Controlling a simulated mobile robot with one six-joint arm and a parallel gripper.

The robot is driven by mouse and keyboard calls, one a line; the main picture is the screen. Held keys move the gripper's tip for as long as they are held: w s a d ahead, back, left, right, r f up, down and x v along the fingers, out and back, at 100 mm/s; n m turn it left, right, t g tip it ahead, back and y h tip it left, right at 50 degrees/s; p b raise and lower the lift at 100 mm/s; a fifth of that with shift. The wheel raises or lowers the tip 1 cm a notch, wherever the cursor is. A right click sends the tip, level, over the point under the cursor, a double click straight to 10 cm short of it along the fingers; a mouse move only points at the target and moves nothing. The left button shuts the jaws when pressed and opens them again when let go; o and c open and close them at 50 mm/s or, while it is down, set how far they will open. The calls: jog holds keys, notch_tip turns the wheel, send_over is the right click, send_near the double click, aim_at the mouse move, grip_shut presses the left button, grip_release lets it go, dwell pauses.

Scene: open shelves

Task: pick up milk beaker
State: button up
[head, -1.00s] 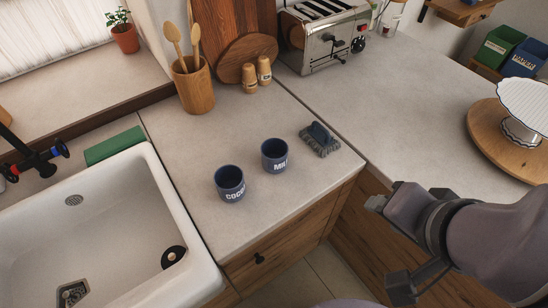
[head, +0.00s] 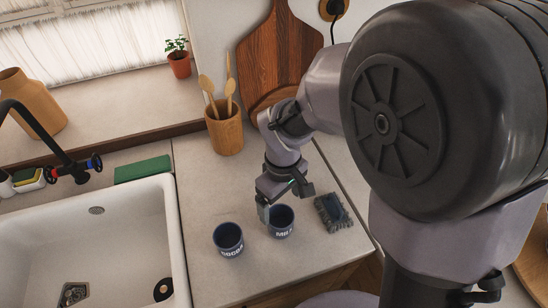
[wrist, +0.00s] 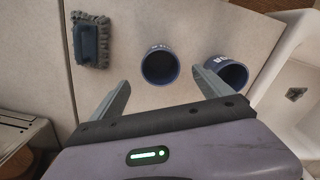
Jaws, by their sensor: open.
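The milk beaker (head: 281,222) is a dark blue cup with white lettering, upright on the counter. In the wrist view the milk beaker (wrist: 160,66) lies just beyond and between my fingertips, its open mouth facing the camera. My gripper (head: 282,200) is open and empty above and beside it. In the wrist view my gripper (wrist: 161,80) has its two fingers spread, one on each side of the beaker's line. A like blue cocoa beaker (head: 228,239) stands to the left. The cocoa beaker (wrist: 232,73) is close to the right finger, which overlaps its edge.
A grey-blue scrubbing brush (head: 333,212) lies right of the milk beaker. The white sink (head: 180,235) is left of the beakers. A wooden utensil pot (head: 225,132) stands behind, before a cutting board (head: 268,55). My arm hides much of the right side.

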aim_at(280, 223)
notch_tip(280, 223, down, 11)
jog(key=b, duration=0.4)
jog(key=c, duration=1.7)
jog(key=shift+o, duration=0.2)
jog(key=shift+r, duration=0.1)
